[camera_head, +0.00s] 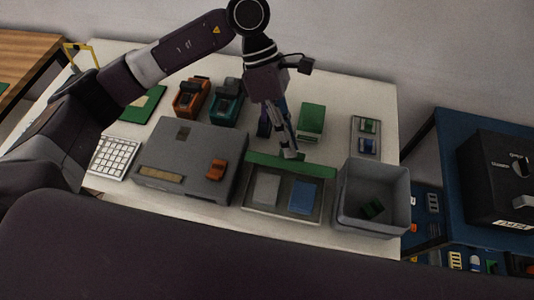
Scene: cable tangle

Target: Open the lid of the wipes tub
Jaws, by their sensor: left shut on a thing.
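The wipes tub appears to be the low grey open-topped box (283,213) at the front middle of the table, holding a pale grey block (266,189) and a blue block (303,196). A green strip (316,171) along its far edge looks like the lid, raised and seen nearly edge-on. My left gripper (289,153) reaches down from above and is shut at this green strip, near its middle. The fingertips are small, so the exact grip is hard to see. My right gripper is not in view.
A deep grey bin (346,212) stands close right of the tub, and a large grey box (165,188) close left. Orange (191,98) and dark green (227,103) devices and a green-topped box (311,119) stand behind. A keyboard (114,159) lies at left.

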